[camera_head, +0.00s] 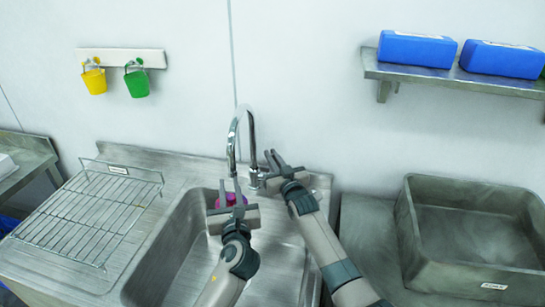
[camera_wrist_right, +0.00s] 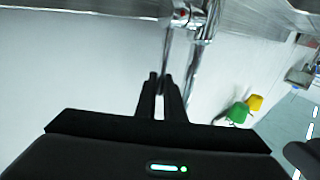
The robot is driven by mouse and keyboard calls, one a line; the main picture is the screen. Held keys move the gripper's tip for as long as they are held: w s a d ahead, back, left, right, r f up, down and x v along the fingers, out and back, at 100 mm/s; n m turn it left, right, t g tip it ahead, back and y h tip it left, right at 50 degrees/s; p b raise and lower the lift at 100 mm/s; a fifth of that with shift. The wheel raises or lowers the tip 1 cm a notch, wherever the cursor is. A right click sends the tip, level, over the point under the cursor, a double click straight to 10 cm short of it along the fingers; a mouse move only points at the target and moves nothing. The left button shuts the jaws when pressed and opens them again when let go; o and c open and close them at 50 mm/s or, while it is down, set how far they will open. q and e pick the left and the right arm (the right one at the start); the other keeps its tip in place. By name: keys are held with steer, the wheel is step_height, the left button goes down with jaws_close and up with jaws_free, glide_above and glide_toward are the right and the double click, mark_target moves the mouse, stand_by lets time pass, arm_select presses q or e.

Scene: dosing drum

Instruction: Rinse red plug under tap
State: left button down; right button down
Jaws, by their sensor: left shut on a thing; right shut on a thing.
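The red plug (camera_head: 229,198), pinkish red, shows behind and between the fingers of my left gripper (camera_head: 230,190), which is shut on it over the sink (camera_head: 180,245). It is just below the spout of the chrome tap (camera_head: 251,130) and partly hidden by the gripper. My right gripper (camera_head: 273,158) is at the right of the tap, by its base. In the right wrist view its fingers (camera_wrist_right: 162,80) are close together at the tap's thin metal lever (camera_wrist_right: 168,50), with the tap body (camera_wrist_right: 195,22) beyond. I cannot tell whether water runs.
A wire rack (camera_head: 95,208) lies on the drainboard at the left. A grey basin (camera_head: 475,275) stands at the right, below a shelf (camera_head: 460,80) with two blue boxes (camera_head: 417,49).

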steer(key=shift+s+n, duration=0.3)
steer(key=shift+s, duration=0.05)
steer(key=c, duration=1.8)
jaws_free()
steer(key=shift+c, duration=0.2)
steer(key=shift+s+f, duration=0.1)
steer(key=shift+s, duration=0.05)
steer(key=v, duration=0.7)
steer(key=shift+f, duration=0.15)
steer(key=shift+s, duration=0.1)
